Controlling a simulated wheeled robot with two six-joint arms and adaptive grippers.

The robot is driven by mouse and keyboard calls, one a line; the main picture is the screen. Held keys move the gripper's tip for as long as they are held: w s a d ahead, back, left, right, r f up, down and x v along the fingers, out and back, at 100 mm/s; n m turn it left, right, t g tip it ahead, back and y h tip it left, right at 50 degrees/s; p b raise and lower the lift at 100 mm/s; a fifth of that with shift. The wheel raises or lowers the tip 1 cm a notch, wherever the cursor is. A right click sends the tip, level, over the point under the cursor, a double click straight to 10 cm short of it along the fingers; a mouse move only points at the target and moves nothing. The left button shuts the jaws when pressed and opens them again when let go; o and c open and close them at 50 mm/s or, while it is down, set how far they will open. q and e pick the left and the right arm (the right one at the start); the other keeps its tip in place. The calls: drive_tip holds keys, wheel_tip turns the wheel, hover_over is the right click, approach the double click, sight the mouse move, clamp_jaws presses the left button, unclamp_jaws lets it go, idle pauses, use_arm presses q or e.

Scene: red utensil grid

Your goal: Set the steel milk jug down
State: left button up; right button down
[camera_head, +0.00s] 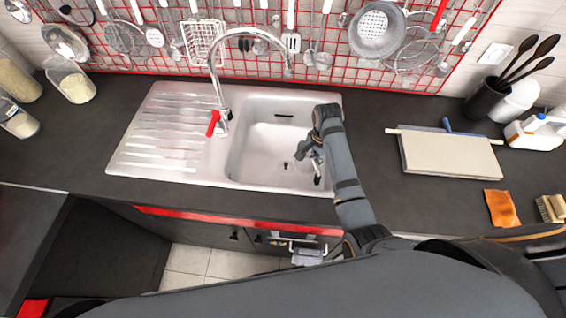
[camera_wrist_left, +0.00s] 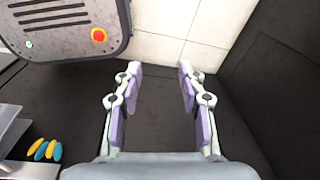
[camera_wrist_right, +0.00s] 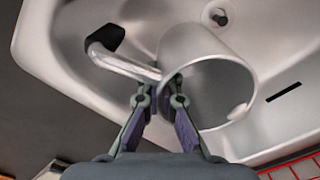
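The steel milk jug (camera_wrist_right: 210,75) is in the white sink basin (camera_head: 262,140), with its open mouth facing my right wrist camera. Its bent handle (camera_wrist_right: 125,62) reaches to the upper left in that view. My right gripper (camera_wrist_right: 160,88) is at the jug with its fingers partly closed around the handle's near end by the rim; their exact contact is partly hidden. In the head view my right gripper (camera_head: 308,152) reaches into the right side of the basin, and the jug is mostly hidden there. My left gripper (camera_wrist_left: 157,75) is open and empty above a dark surface.
The tap (camera_head: 222,100) with a red lever arches over the basin's left. The ribbed drainboard (camera_head: 165,130) is bare. A cutting board (camera_head: 450,155), an orange cloth (camera_head: 501,208) and a brush (camera_head: 551,208) lie on the right counter. Glass jars (camera_head: 72,82) stand at the left.

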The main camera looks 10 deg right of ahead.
drive_tip(key=shift+w+f, duration=0.1)
drive_tip(key=shift+w, duration=0.05)
hover_over(311, 183)
wheel_tip(311, 183, down, 10)
drive_tip(key=shift+w+r+p, duration=0.1)
drive_tip(key=shift+w+p, duration=0.05)
drive_tip(key=shift+p, duration=0.3)
drive_tip(key=c, duration=1.5)
unclamp_jaws()
wheel_tip(311, 183, up, 12)
drive_tip(key=shift+r, duration=0.1)
